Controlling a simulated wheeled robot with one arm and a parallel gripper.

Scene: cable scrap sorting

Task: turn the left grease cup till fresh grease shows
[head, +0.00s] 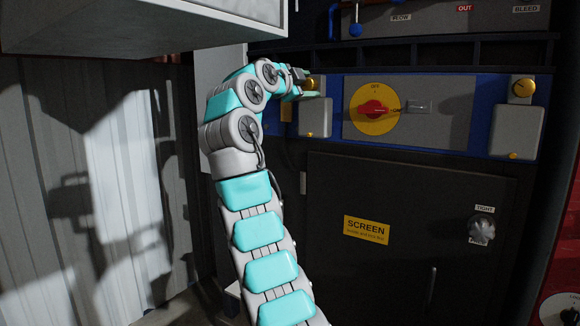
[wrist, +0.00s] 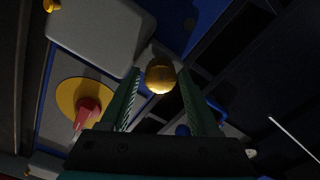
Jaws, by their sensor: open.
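The left grease cup (head: 314,82) has a round brass cap and sits above a light grey box on the blue panel; my gripper partly hides it in the head view. In the wrist view the brass cap (wrist: 160,76) shows between the tips of my two green fingers. My gripper (head: 302,84) is open, with a finger on either side of the cap and dark gaps showing beside it. Whether a finger touches the cap I cannot tell. I see no grease at the cap.
Right of the cup are a red switch (head: 373,109) on a yellow disc and a second brass cup (head: 522,88). A dark door with a yellow SCREEN label (head: 366,230) is below. A pale box (head: 140,30) overhangs at upper left. Blue-handled levers (head: 355,29) are above.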

